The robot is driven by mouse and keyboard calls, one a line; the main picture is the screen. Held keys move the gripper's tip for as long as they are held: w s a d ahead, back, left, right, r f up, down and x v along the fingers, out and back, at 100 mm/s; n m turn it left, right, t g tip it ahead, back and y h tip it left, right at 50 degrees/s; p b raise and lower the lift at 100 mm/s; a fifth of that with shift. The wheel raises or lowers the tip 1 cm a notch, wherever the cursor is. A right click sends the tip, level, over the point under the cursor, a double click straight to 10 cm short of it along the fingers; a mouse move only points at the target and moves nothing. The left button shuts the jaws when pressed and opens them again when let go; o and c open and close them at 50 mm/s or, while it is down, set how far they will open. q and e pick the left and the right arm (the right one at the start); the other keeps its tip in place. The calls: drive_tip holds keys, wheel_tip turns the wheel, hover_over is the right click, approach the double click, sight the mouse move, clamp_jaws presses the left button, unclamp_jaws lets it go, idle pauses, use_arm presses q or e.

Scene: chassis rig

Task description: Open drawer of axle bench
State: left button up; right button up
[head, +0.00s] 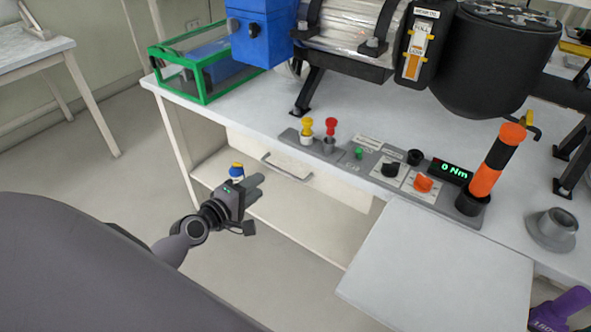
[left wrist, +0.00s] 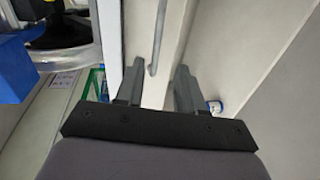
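The axle bench (head: 235,116) has a pale drawer (head: 335,178) under its top, shut as far as I can tell. The drawer front carries a grey bar handle (head: 287,170). My left gripper (head: 259,184) is in front of and a little below the handle's left end, apart from it in the head view. In the left wrist view, the fingers (left wrist: 160,72) are spread and empty. The handle (left wrist: 158,38) lies ahead of the gap between them, and its near end shows close to the fingertips. Whether they touch is unclear. My right gripper is not in view.
A small blue-and-yellow-topped container (head: 237,169) shows behind my left gripper. A control panel (head: 372,183) and a green-framed case (head: 205,100) stand on the bench. A pale flat panel (head: 440,270) juts out right of the drawer.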

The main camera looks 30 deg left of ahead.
sight(277, 170)
use_arm(q)
drive_tip(key=b+x, duration=0.1)
drive_tip(key=x, duration=0.7)
drive_tip(key=shift+w+r, duration=0.2)
drive_tip(key=shift+w, duration=0.1)
drive_tip(key=shift+a, duration=0.1)
clamp_jaws()
